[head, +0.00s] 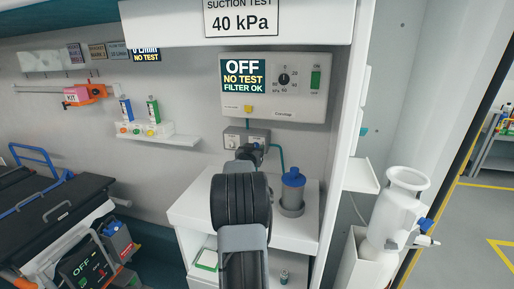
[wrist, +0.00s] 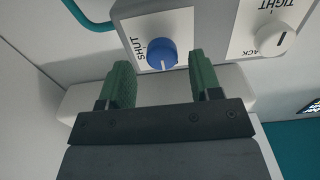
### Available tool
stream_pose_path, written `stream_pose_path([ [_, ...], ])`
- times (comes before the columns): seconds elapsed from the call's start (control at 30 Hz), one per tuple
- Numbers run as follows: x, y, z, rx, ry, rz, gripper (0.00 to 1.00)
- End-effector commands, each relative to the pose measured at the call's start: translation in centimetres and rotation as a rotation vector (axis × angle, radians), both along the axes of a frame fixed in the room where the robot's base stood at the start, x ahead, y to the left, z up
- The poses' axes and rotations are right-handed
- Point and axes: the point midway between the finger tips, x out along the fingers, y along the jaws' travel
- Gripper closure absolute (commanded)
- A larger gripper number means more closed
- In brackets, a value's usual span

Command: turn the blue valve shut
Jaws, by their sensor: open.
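The blue valve (wrist: 161,53) is a round blue knob on a grey box in the wrist view. The word SHUT is printed at its left. Its white pointer mark is at the knob's lower edge in the picture, away from that word. My gripper (wrist: 159,63) is open, with one green finger on either side of the knob in the picture. I cannot tell whether the fingers reach around it. In the head view my gripper (head: 251,150) is in front of the grey box (head: 232,141), and the blue knob is hidden or too small to see.
A white knob (wrist: 274,39) marked TIGHT sits right of the valve. A suction panel (head: 295,90) reading OFF is above the box. A blue-capped canister (head: 292,180) stands on the white counter (head: 195,210), right of my arm. A green-blue tube runs beside the box.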

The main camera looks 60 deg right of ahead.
Motion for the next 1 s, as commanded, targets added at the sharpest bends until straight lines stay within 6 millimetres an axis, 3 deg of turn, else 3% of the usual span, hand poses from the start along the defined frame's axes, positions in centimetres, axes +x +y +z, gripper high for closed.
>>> stream_pose_path([
  [0.23,0.5,-1.6,0.1,0.000,0.000,0.001,0.42],
  [0.6,0.6,-1.8,0.0,0.000,0.000,0.001,0.43],
  [1.0,0.6,-1.8,0.0,0.000,-0.001,0.001,0.81],
])
